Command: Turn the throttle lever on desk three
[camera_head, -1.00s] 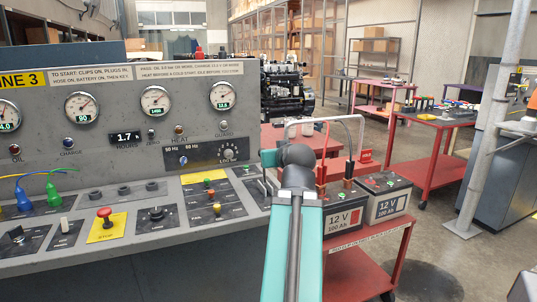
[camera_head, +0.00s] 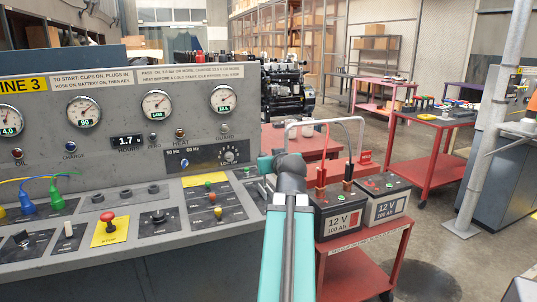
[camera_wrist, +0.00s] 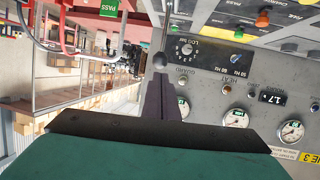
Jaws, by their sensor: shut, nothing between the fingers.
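Desk three (camera_head: 100,240) is a grey console with a yellow sign ending in "3", round gauges, knobs and a red stop button. The throttle lever shows in the wrist view as a thin metal rod with a dark ball knob (camera_wrist: 160,60). My gripper (camera_wrist: 159,78) is shut and empty, its dark fingertips just by the knob in the picture. I cannot tell whether they touch it. In the head view my teal gripper (camera_head: 266,168) is at the desk's right end, and my arm hides most of the fingers and lever.
Two 12 V batteries (camera_head: 340,221) with cables stand on a red cart (camera_head: 365,245) right of the desk. An engine (camera_head: 288,92) is behind. A grey post (camera_head: 492,130) and another red cart (camera_head: 432,165) stand at the right. Open floor lies between the carts.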

